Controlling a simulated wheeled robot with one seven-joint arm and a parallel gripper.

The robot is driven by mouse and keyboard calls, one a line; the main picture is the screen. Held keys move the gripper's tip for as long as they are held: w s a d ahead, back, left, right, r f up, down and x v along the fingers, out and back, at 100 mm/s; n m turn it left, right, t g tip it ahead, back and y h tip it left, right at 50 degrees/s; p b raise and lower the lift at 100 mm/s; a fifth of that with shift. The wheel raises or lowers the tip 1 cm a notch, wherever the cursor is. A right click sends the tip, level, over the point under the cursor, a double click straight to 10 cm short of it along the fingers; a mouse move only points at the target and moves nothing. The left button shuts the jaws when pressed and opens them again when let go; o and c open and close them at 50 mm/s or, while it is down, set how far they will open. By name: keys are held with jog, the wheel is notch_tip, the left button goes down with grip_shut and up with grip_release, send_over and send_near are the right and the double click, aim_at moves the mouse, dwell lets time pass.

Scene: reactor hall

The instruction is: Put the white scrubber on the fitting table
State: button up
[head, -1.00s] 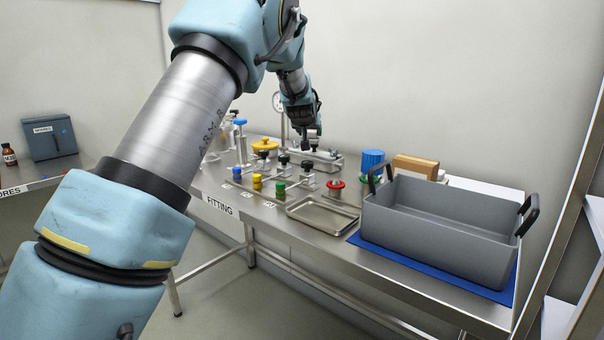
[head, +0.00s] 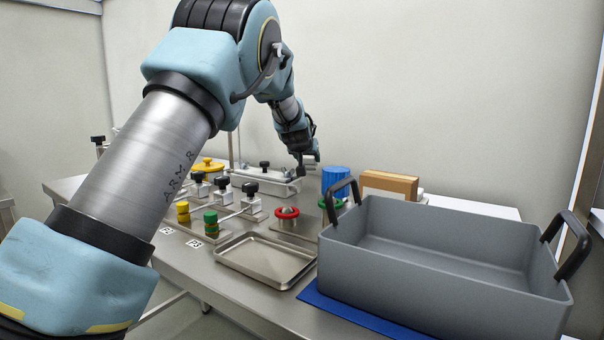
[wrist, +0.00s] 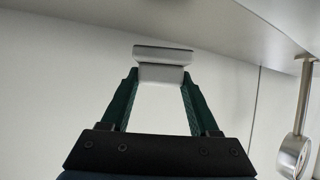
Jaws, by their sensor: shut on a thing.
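My gripper (wrist: 163,84) is shut on a pale white-grey block, which I take for the white scrubber (wrist: 163,54). It sits between the two green fingertips in the wrist view. In the head view my gripper (head: 306,163) is above the back of the steel fitting table (head: 205,268), near a clamped metal housing. The held block is too small to make out clearly there.
A steel tray (head: 262,262) lies at the table's middle. A grey crate (head: 430,272) stands on a blue mat (head: 350,316) at right. Black-knobbed valves (head: 249,188), a red ring (head: 287,212), a blue cap (head: 335,180) and a brown box (head: 390,183) crowd the back.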

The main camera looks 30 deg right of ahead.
jog(key=shift+a+f, duration=0.1)
jog(key=shift+f, duration=1.75)
jog(key=shift+f, duration=0.2)
jog(key=o, duration=1.4)
jog(key=shift+r, duration=0.1)
jog(key=shift+c, duration=0.2)
jog(key=shift+r, duration=0.2)
jog(key=v, duration=1.2)
jog(key=shift+f+b, duration=0.1)
jog(key=shift+b, duration=0.25)
